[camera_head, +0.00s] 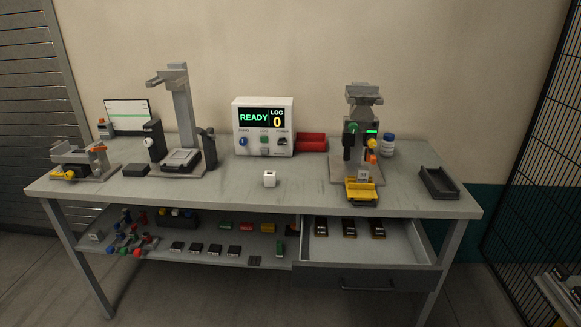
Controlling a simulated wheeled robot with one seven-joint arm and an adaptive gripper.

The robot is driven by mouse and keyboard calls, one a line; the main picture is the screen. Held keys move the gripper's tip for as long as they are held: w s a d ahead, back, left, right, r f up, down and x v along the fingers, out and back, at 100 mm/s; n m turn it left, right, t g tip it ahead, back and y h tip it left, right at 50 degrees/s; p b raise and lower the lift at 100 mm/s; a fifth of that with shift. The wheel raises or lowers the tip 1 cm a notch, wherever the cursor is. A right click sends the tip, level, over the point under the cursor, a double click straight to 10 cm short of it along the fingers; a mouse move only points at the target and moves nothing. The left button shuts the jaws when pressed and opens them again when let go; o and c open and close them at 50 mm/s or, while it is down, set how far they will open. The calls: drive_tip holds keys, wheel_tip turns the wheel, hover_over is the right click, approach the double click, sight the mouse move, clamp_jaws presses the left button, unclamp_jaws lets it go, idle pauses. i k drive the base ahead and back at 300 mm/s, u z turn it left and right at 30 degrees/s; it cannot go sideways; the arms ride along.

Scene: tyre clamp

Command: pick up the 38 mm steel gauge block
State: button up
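No block can be read for certain as the 38 mm gauge block. A small white block (269,180) with a dark mark on its face stands alone on the bench top, left of the right-hand fixture. Another small pale block (363,175) with dark print too small to read sits at the front of the right-hand fixture (364,97), just behind a yellow tray (361,190). My gripper is not in view.
A tall stand (182,110) and small clamp (80,160) are left. A dark tray (438,183) lies right. An open drawer (365,279) and crowded shelf (190,258) are below. The front middle is clear.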

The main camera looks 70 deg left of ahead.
sight(362, 172)
drive_tip(key=u, duration=1.8)
